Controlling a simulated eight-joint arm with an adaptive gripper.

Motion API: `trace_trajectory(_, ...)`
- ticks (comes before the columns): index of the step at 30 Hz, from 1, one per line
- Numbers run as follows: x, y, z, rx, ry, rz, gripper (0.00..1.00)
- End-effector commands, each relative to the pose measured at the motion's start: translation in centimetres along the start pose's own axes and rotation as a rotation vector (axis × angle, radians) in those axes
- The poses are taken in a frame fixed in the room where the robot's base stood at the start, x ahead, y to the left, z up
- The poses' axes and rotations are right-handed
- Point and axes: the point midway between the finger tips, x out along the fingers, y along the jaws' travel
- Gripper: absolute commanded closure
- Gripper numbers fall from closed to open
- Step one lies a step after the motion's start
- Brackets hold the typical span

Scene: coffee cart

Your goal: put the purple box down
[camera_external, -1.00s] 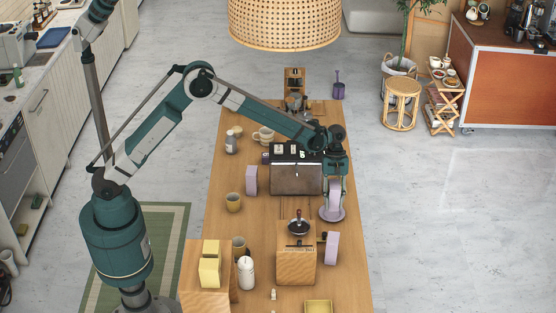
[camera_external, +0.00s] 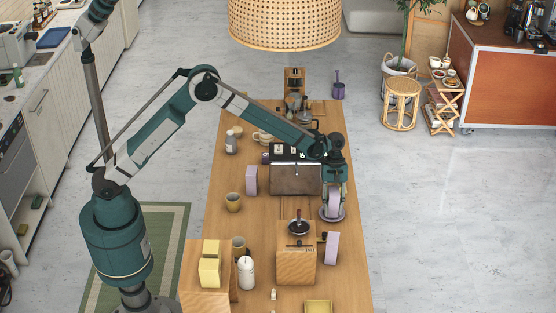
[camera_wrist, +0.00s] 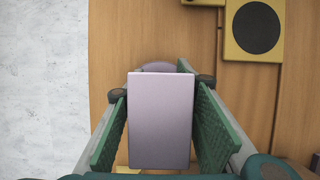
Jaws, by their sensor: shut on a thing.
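The purple box (camera_external: 334,202) is a pale lilac block held upright in my gripper (camera_external: 335,190). In the wrist view the box (camera_wrist: 160,120) fills the space between the green finger pads of my gripper (camera_wrist: 160,125). Its lower end is over a round purple dish (camera_external: 331,217) near the table's right edge; I cannot tell whether they touch. The dish's edge also shows just beyond the box in the wrist view (camera_wrist: 160,66). Two similar lilac blocks stand on the table, one farther left (camera_external: 251,180) and one nearer the camera (camera_external: 332,248).
A dark-and-brown machine (camera_external: 296,180) stands just left of my gripper. The wooden table (camera_external: 350,285) has bare room at front right.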

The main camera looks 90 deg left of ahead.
Motion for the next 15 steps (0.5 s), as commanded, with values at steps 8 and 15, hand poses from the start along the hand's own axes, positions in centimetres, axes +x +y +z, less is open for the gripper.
trace_trajectory(8, 0.26, 0.00, -0.10, 0.000, 0.000, 0.000, 0.93)
trace_trajectory(15, 0.20, 0.00, -0.09, 0.000, 0.000, 0.000, 0.56)
